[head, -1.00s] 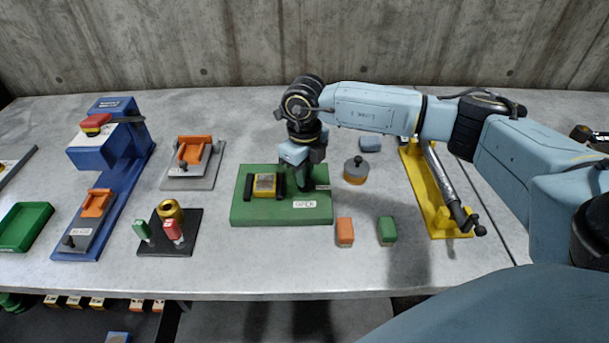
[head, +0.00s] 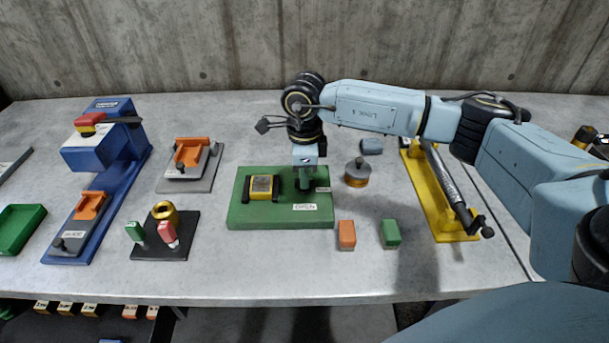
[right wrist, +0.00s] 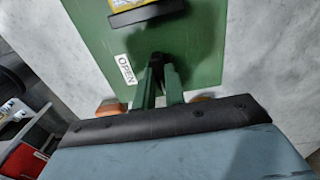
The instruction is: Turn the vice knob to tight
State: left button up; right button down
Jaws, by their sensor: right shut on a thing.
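The vice is a green base plate (head: 255,217) on the table, with black jaws around a yellow block (head: 263,187). A white label reading OPEN (head: 305,206) lies at the plate's front right, and it also shows in the right wrist view (right wrist: 126,69). My right gripper (head: 305,184) points straight down over the right part of the plate, shut on the vice knob. The knob is mostly hidden by the fingers; in the right wrist view a dark bit of the knob (right wrist: 157,58) shows at the fingertips. My left gripper is not in view.
An orange block (head: 346,235) and a green block (head: 390,233) stand just right of the plate's front. A grey-and-orange round part (head: 357,172) stands to its right, and a yellow fixture (head: 436,195) beyond.

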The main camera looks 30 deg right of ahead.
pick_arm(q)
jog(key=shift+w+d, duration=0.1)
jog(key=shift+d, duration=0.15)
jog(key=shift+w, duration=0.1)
pick_arm(e)
jog(key=c, duration=1.5)
grip_release()
jog(key=shift+o, duration=0.2)
jog(key=shift+r, duration=0.1)
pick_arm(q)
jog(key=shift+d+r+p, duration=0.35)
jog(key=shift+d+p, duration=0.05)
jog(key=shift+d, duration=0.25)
pick_arm(e)
notch_tip(320, 180, up, 13)
jog(key=shift+r, duration=0.15)
